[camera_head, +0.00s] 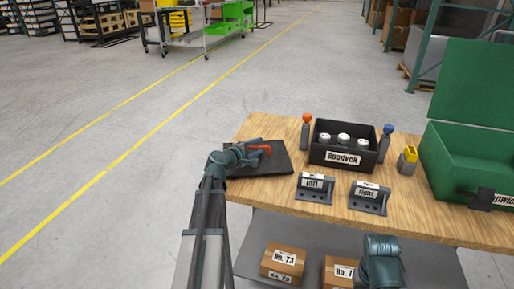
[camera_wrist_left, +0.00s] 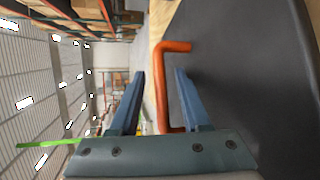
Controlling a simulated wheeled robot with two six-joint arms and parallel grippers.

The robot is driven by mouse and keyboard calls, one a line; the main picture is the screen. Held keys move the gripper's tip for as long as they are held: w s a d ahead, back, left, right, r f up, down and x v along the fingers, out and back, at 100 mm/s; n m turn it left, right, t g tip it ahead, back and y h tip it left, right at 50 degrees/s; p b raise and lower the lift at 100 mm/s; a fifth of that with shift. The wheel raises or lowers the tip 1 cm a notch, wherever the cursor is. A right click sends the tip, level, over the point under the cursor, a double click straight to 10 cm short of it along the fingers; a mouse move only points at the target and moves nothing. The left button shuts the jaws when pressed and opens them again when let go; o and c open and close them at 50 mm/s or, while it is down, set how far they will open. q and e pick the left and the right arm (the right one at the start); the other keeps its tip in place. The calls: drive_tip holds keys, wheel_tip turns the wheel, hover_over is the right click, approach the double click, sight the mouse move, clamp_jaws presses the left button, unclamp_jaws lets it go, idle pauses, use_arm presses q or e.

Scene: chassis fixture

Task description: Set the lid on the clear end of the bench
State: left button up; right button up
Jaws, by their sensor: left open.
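The lid (camera_head: 283,163) is a dark flat panel with an orange bar handle (camera_head: 259,149). It lies on the left end of the wooden bench (camera_head: 322,217). My left gripper (camera_head: 258,152) is at the handle, low over the lid. In the left wrist view the open fingers (camera_wrist_left: 158,88) stand on either side of the orange handle (camera_wrist_left: 162,88), with a gap to each finger. The dark lid (camera_wrist_left: 245,75) fills the right of that view. My right gripper is not seen; only part of my right arm shows at the bottom of the head view.
Right of the lid stand two labelled grey brackets (camera_head: 314,190) (camera_head: 369,199), a black bin (camera_head: 343,157) holding white-topped items, and orange and blue knobbed posts (camera_head: 306,131) (camera_head: 387,143). A green open box (camera_head: 463,158) is at the right. Cartons (camera_head: 284,263) sit on the lower shelf.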

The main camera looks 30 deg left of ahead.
use_arm(q)
drive_tip(key=shift+r, duration=0.1)
drive_tip(key=shift+s+r, duration=0.1)
drive_tip(key=shift+s, duration=0.15)
wheel_tip(320, 180, up, 3)
drive_tip(key=p, duration=0.3)
hover_over(238, 172)
drive_tip(key=shift+a, duration=0.1)
